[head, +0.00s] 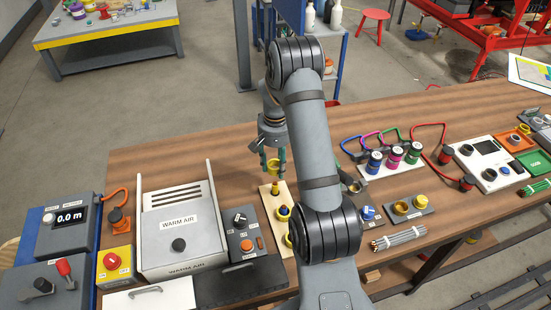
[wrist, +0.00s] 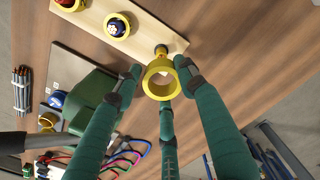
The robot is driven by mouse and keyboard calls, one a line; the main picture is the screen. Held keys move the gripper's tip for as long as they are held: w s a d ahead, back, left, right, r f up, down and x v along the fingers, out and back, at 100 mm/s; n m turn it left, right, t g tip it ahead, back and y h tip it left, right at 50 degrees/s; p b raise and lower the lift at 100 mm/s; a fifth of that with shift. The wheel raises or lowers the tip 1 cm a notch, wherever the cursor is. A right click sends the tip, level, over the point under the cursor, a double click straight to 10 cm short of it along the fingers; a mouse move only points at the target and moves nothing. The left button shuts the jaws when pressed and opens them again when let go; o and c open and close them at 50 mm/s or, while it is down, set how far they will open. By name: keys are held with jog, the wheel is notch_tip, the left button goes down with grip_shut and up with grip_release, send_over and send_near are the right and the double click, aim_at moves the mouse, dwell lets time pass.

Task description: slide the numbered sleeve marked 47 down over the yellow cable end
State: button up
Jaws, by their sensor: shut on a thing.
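My gripper (head: 272,160) is shut on a yellow ring-shaped sleeve (head: 273,166). In the wrist view the sleeve (wrist: 160,82) sits between the green fingertips (wrist: 162,84), with its bore facing the camera. No number can be read on it. A yellow cable end (head: 275,189) stands upright on a pale wooden board (head: 268,206), below the sleeve in the head view. In the wrist view a dark round tip (wrist: 161,50) shows just beyond the sleeve's rim, with the rest of that post hidden. The sleeve appears to be above the post and apart from it.
Two more posts with yellow rings stand on the board, one with a blue centre (head: 284,211). A warm air box (head: 180,225) and a switch box (head: 243,232) lie left of it. Colored connectors (head: 395,155) and a bundle of grey sticks (head: 397,238) lie to the right.

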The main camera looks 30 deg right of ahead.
aim_at(276, 185)
jog(key=shift+f+b, duration=2.05)
jog(key=shift+f, duration=1.15)
jog(key=shift+c, duration=0.2)
jog(key=shift+f+b, duration=0.15)
jog(key=shift+b, duration=0.15)
jog(key=shift+f+b, duration=2.1)
jog(key=shift+f, duration=0.15)
jog(key=o, duration=1)
